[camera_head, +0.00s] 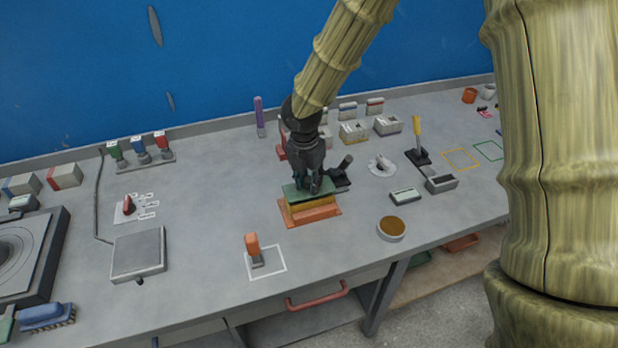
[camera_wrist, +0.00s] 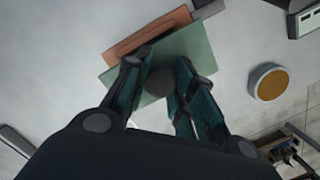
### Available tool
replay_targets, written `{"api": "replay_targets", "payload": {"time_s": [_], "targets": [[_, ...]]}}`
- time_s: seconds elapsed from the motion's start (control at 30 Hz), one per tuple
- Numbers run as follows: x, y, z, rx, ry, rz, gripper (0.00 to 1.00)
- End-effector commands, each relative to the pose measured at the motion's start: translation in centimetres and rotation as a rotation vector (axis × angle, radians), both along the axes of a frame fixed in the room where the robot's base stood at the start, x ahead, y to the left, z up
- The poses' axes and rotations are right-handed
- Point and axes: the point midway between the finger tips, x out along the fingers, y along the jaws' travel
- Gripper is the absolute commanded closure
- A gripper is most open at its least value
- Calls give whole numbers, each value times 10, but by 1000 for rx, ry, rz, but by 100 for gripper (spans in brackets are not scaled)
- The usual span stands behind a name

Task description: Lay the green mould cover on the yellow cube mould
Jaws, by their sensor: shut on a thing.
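The green mould cover (camera_head: 300,191) is a flat plate just at or over the top of the yellow cube mould (camera_head: 312,206), which stands on an orange base plate (camera_head: 333,213). In the wrist view the green mould cover (camera_wrist: 190,52) is turned at an angle to the orange plate (camera_wrist: 140,38) beneath it. My gripper (camera_head: 313,187) is shut on the cover's round dark knob (camera_wrist: 160,80). In the wrist view the cover hides the yellow mould. I cannot tell whether the cover touches the mould.
A black-handled tool (camera_head: 342,172) lies close behind the mould on the right. A round dish (camera_head: 391,227) stands to the right, near the bench edge. Bare bench lies left of the mould.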

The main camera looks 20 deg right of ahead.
Motion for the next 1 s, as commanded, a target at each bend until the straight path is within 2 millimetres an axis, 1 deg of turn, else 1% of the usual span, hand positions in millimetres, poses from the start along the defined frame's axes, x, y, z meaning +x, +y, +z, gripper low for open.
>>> {"api": "replay_targets", "payload": {"time_s": [0.17, 0.77, 0.8, 0.9, 1.0], "targets": [[0, 0, 0, 0, 0, -1, 99], [0, 0, -11, 1, -1, -1, 99], [0, 0, -11, 1, -1, -1, 70], [0, 0, -11, 1, -1, -1, 53], [0, 0, -11, 1, -1, -1, 53]]}}
